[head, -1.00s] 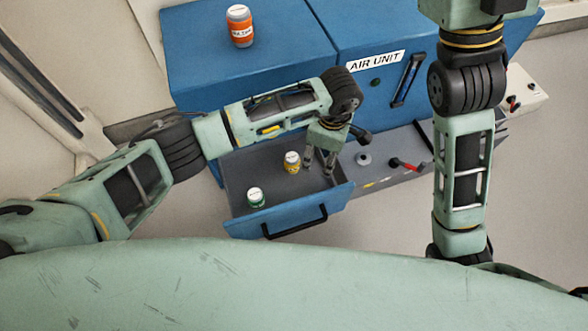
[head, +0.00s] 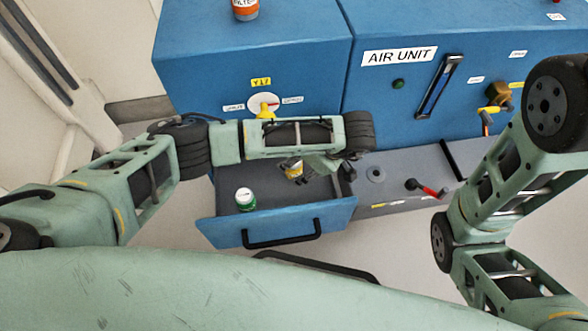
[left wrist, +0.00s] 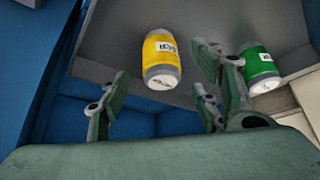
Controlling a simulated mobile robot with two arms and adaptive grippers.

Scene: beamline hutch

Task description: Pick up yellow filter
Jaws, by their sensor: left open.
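The yellow filter (head: 293,171) stands in the open blue drawer, partly hidden behind my left arm and gripper in the head view. In the left wrist view the yellow filter (left wrist: 162,60) is a yellow can with grey ends and a white label. My left gripper (head: 322,166) is over the drawer, just right of the yellow filter. In the left wrist view my left gripper (left wrist: 159,84) has its fingers spread, with the yellow filter ahead of the gap between them and nothing held. My right gripper is out of view.
A green filter (head: 245,199) stands in the drawer (head: 275,230), left of the yellow one; it also shows in the left wrist view (left wrist: 261,70). An orange filter (head: 245,8) sits on the blue cabinet. A yellow knob (head: 265,108) is behind my left arm.

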